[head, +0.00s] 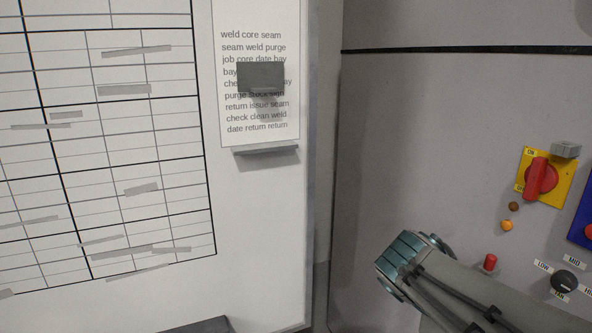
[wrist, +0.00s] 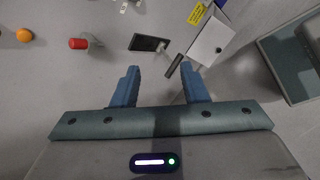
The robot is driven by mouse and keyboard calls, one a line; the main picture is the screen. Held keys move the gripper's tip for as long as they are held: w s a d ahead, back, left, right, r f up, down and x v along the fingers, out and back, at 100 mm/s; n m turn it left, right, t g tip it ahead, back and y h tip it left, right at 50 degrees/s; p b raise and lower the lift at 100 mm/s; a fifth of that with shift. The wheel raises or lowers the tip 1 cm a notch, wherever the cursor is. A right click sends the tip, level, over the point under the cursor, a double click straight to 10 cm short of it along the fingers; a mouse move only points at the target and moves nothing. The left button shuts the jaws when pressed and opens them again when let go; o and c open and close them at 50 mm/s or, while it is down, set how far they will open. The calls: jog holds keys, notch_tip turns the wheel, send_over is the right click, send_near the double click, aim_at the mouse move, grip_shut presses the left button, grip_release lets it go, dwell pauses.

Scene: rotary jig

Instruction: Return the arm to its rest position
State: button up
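My arm (head: 440,283) enters the head view at the lower right, in front of the grey cabinet, with a teal joint at its upper end. My gripper is not clearly seen in the head view. In the wrist view, my gripper (wrist: 160,84) shows two blue fingers standing apart with nothing between them. The gripper is open and empty. Beyond the fingers is a grey panel with an orange lamp (wrist: 24,35), a red button (wrist: 78,43) and a dark plate (wrist: 148,43).
The cabinet carries a red rotary switch on a yellow plate (head: 561,188), an orange lamp (head: 507,225), a red button (head: 490,262) and a black knob (head: 565,282). A whiteboard (head: 262,230) stands left. A grey-green box (wrist: 290,62) is at the right in the wrist view.

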jog(key=s+a+f+m+y, duration=0.5)
jog(key=a+f+m+y, duration=0.2)
jog(key=a+m, duration=0.4)
jog(key=shift+a+f+y, duration=0.4)
jog(key=shift+a+f, duration=0.05)
jog(key=shift+f, duration=0.05)
